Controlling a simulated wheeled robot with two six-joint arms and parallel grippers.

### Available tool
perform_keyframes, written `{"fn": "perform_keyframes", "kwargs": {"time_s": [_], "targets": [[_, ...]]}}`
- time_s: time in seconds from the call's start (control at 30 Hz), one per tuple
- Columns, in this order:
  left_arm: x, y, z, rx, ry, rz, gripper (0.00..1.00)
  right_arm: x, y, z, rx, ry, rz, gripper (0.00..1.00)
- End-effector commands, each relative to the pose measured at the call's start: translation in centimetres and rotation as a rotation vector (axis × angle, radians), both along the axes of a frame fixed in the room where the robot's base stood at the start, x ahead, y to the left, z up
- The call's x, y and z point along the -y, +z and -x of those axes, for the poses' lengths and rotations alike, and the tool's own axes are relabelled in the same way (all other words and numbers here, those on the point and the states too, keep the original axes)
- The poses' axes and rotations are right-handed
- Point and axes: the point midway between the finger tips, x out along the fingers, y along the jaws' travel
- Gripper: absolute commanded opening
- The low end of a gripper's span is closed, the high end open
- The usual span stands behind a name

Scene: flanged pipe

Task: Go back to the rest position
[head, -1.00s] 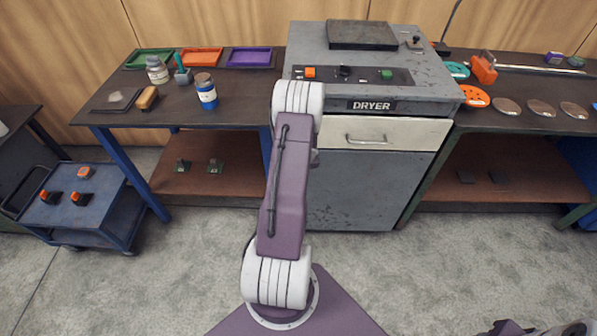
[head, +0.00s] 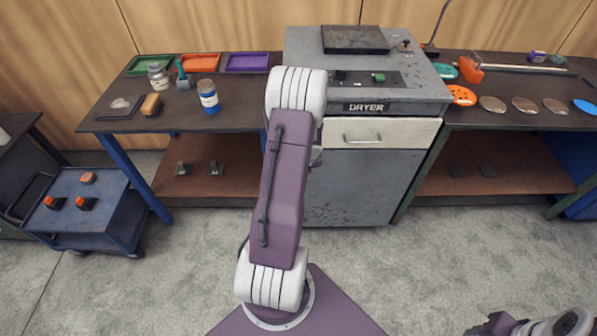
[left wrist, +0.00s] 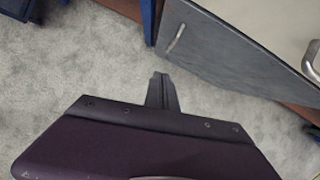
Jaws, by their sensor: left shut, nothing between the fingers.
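My left arm (head: 280,185) rises through the middle of the head view, in front of the dryer. Its gripper is hidden behind the arm links there. In the left wrist view my left gripper (left wrist: 160,82) is shut and empty, with only grey floor around its tips. The lower front of the dryer (left wrist: 215,58) shows beyond it, apart from it. Part of my right arm with its dark gripper end (head: 492,325) shows at the bottom right of the head view. It is cut off by the frame, so its jaws cannot be made out.
The dryer (head: 420,87) stands between a left bench (head: 225,113) with trays and bottles and a right bench (head: 500,120) with several discs. A blue cart (head: 115,205) stands at the left. The floor (head: 440,250) in front of the dryer is clear.

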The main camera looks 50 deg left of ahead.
Motion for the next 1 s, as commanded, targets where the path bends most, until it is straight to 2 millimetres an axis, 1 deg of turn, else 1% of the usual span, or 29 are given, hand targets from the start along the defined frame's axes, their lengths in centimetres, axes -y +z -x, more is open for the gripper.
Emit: {"fn": "perform_keyframes", "kwargs": {"time_s": [0.07, 0.43, 0.47, 0.5, 0.57, 0.6, 0.63, 0.67, 0.7, 0.73, 0.77, 0.8, 0.83, 0.87, 0.9, 0.97, 1.0], "targets": [[0.1, 0.4, 0.1, 0.000, 0.000, 0.000, 0.00, 0.0, 0.2, 0.0, -0.001, 0.000, 0.000, 0.51], [0.2, 0.3, 0.1, 0.000, -0.002, 0.000, 0.00, 0.0, 0.2, 0.0, -0.001, 0.000, 0.000, 0.51], [0.4, 0.4, -0.1, 0.001, -0.009, 0.000, 0.00, 0.0, 0.2, 0.0, -0.001, 0.000, 0.000, 0.51], [0.9, 0.9, -0.8, 0.005, -0.028, -0.003, 0.00, 0.0, 0.5, 0.0, -0.001, 0.000, 0.000, 0.51], [2.2, 2.8, -2.7, 0.033, -0.077, -0.021, 0.00, 0.0, 0.9, 0.0, -0.001, 0.000, 0.000, 0.51], [3.6, 4.7, -4.5, 0.063, -0.125, -0.038, 0.00, 0.0, 1.3, 0.0, -0.001, 0.000, 0.000, 0.51], [5.2, 6.4, -5.6, 0.086, -0.162, -0.046, 0.00, 0.0, 1.7, 0.0, -0.001, 0.000, 0.000, 0.51], [7.2, 8.3, -6.6, 0.116, -0.185, -0.045, 0.00, 0.0, 2.1, 0.0, -0.001, 0.000, 0.000, 0.51], [10.3, 10.7, -7.2, 0.158, -0.180, -0.026, 0.00, 0.0, 2.7, 0.0, -0.001, 0.000, 0.000, 0.51], [12.7, 12.4, -7.2, 0.195, -0.133, 0.007, 0.00, 0.0, 3.0, 0.0, 0.000, 0.000, 0.000, 0.51], [15.2, 13.8, -6.6, 0.233, -0.044, 0.057, 0.00, 0.0, 3.4, 0.0, 0.000, 0.000, 0.000, 0.51], [18.3, 15.3, -5.1, 0.282, 0.133, 0.147, 0.00, 0.0, 3.9, 0.0, 0.000, 0.000, 0.000, 0.51], [20.5, 16.0, -3.5, 0.309, 0.298, 0.224, 0.00, 0.0, 4.2, 0.0, 0.000, 0.000, 0.000, 0.51], [22.3, 16.3, -1.8, 0.324, 0.482, 0.299, 0.00, 0.0, 4.3, 0.0, 0.000, 0.000, 0.000, 0.51], [24.3, 16.3, 0.7, 0.331, 0.743, 0.389, 0.00, 0.0, 4.5, 0.0, 0.000, 0.000, 0.000, 0.51], [26.1, 15.6, 4.1, 0.314, 1.129, 0.478, 0.00, 0.0, 4.4, 0.0, 0.000, 0.000, 0.000, 0.51], [26.8, 15.0, 6.0, 0.297, 1.367, 0.508, 0.00, 0.0, 4.3, 0.0, 0.000, 0.000, 0.000, 0.51]]}}
